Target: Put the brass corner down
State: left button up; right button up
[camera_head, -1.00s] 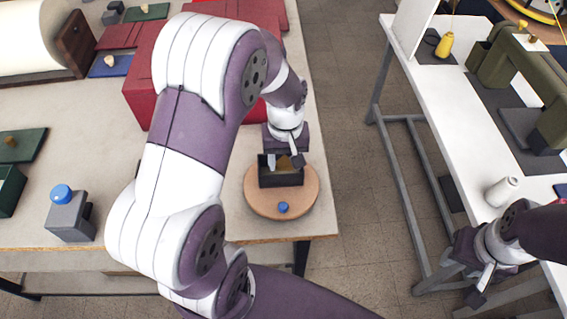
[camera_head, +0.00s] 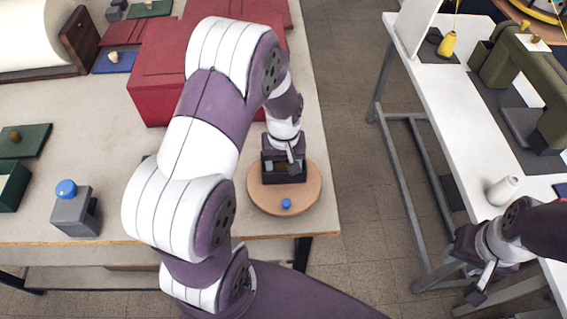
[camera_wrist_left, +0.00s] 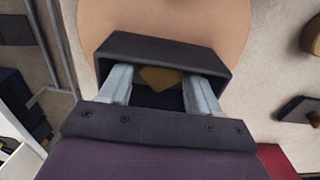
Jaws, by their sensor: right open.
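The brass corner (camera_wrist_left: 160,78) shows as a small golden piece inside the open black box (camera_wrist_left: 165,47), between the two fingers of my left gripper (camera_wrist_left: 158,82). Those fingers stand well apart and reach into the box; I cannot tell whether they touch the brass corner. In the head view my left gripper (camera_head: 283,160) points down at the black box (camera_head: 284,179), which sits on a round wooden board (camera_head: 257,197) and hides most of the corner. My right gripper (camera_head: 480,282) is open and empty at the lower right, beside the white table.
A blue knob (camera_head: 286,203) is at the board's front. A red box (camera_head: 160,70) stands behind my left arm. A grey block with a blue ball (camera_head: 72,212) is at the left. A white spool (camera_head: 502,190) stands on the white table (camera_head: 440,110).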

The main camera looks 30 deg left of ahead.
aim_at(284, 168)
pick_arm(q)
notch_tip(284, 168, up, 12)
jog(key=b, duration=0.1)
jog(key=s+d+f+m, duration=0.1)
jog(key=s+m, duration=0.1)
jog(key=s, duration=0.1)
jog(key=s+d+f+m+t, duration=0.1)
jog(key=s+d+m, duration=0.1)
jog(key=s, duration=0.1)
jog(key=s+d+f+m, duration=0.1)
jog(key=s+d+m, duration=0.1)
jog(key=s, duration=0.1)
jog(key=shift+d+f+m, duration=0.1)
jog(key=shift+d+m, duration=0.1)
jog(key=shift+m, duration=0.2)
jog(key=shift+f, duration=0.1)
